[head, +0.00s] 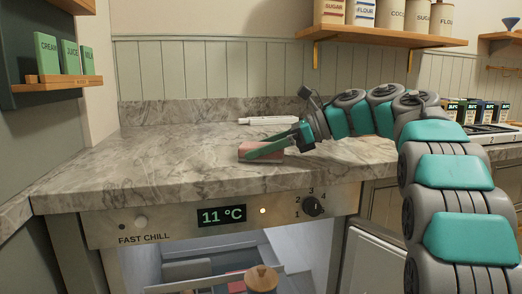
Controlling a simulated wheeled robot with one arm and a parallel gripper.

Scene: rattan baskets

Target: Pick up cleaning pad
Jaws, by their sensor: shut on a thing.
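The cleaning pad (246,153) looks like a small pinkish block on the grey marble countertop (170,165), near its front edge. My gripper (262,150) reaches in from the right and is shut on the pad. One green finger lies across the pad's near face and hides part of it. The far finger is mostly hidden. The pad appears to be at counter level; I cannot tell whether it touches the surface.
A white stick-like object (266,120) lies behind my gripper. Below the counter is a chiller (180,222) with a display and a knob (314,206). Canisters (360,13) stand on a wall shelf (390,36). The counter's left part is clear.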

